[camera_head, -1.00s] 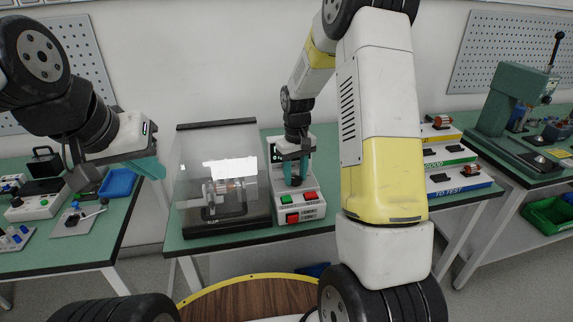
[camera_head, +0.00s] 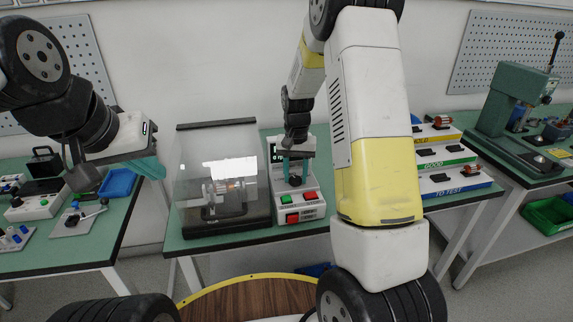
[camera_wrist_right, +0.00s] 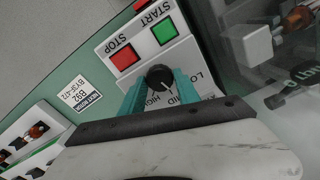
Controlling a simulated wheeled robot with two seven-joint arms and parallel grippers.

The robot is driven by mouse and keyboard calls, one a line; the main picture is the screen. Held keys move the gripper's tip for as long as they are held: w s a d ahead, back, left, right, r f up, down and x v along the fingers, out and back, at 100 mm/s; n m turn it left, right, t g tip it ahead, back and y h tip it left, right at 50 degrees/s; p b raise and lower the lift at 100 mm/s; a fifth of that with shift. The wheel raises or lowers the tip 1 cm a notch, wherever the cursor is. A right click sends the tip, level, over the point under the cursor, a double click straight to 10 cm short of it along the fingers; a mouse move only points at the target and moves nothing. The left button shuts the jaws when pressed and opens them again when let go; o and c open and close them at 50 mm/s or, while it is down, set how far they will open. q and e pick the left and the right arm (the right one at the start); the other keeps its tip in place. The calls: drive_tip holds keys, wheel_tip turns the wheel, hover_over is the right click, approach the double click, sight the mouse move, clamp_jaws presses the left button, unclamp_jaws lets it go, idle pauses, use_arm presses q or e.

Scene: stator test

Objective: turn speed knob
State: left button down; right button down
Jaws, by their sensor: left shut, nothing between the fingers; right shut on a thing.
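The speed knob (camera_wrist_right: 158,77) is a black round knob with a white pointer line, on the sloped face of a light grey control box (camera_head: 312,204). In the right wrist view the letters around it read LO, MID and HIGH, and the pointer lies near MID. My right gripper (camera_wrist_right: 160,88) has its teal fingers shut on the knob, one on each side. In the head view this gripper (camera_head: 295,178) reaches down onto the box and hides most of the knob. My left gripper (camera_head: 152,167) is shut and empty, above the gap left of the bench.
A green START button (camera_wrist_right: 164,31) and a red STOP button (camera_wrist_right: 124,58) sit beside the knob. A clear cover (camera_head: 190,180) over a test rig stands left of the box. Sorting trays (camera_head: 455,188) stand to the right.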

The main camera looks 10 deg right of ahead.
sight(295, 178)
drive_tip(key=shift+m, duration=1.3)
drive_tip(key=c, duration=0.9)
unclamp_jaws()
drive_tip(key=shift+r, duration=3.95)
